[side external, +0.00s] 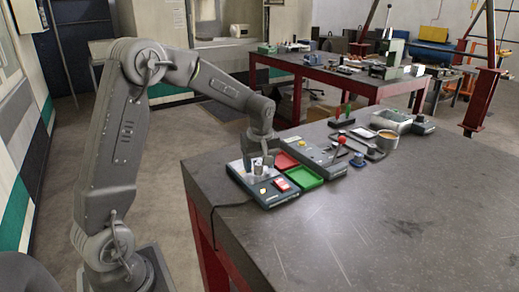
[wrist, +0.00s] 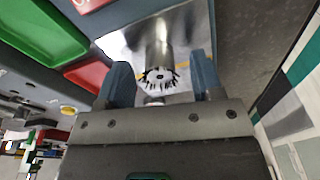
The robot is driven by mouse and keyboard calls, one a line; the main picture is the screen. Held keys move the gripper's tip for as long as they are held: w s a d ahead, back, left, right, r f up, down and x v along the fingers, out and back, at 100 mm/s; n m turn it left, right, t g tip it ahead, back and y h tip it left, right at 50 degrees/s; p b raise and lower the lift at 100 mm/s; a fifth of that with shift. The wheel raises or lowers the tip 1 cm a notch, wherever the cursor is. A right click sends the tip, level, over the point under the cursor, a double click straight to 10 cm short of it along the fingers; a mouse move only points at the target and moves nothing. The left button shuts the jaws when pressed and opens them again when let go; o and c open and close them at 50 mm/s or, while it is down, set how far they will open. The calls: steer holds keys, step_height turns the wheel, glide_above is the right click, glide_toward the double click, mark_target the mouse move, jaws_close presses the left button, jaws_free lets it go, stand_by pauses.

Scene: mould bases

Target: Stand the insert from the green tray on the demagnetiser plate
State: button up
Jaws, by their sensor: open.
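The insert (wrist: 158,45) is a bare metal cylinder with a dark toothed rim around its near end. In the wrist view it stands upright on the shiny demagnetiser plate (wrist: 196,22). My gripper (wrist: 159,62) is open, with one blue-grey finger on each side of the insert and a visible gap to both. In the side view my gripper (side external: 259,163) is low over the plate (side external: 236,167) and partly hides what stands there. The green tray (side external: 304,177) looks empty; it also shows in the wrist view (wrist: 40,28).
A red tray (side external: 286,161) lies behind the green one. The demagnetiser's red switch (side external: 281,184) is close to the plate. A grey unit with a red knob (side external: 341,140), a blue cup (side external: 358,159) and a tan bowl (side external: 387,139) stand farther right. The front tabletop is clear.

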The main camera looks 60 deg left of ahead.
step_height(320, 180, up, 13)
steer(key=d, duration=0.1)
steer(key=shift+s+d, duration=0.15)
steer(key=shift+d, duration=0.15)
steer(key=shift+r, duration=0.1)
steer(key=s+d+f+m+t, duration=0.1)
steer(key=s+d+m+t, duration=0.1)
steer(key=s+d+m, duration=0.6)
steer(key=s+d+f+m+t+h, duration=0.1)
steer(key=s+d+m+t, duration=0.2)
steer(key=s+d+m, duration=0.4)
steer(key=s, duration=0.6)
steer(key=shift+d+f+m, duration=0.15)
steer(key=shift+d+m, duration=0.25)
steer(key=shift+w, duration=0.1)
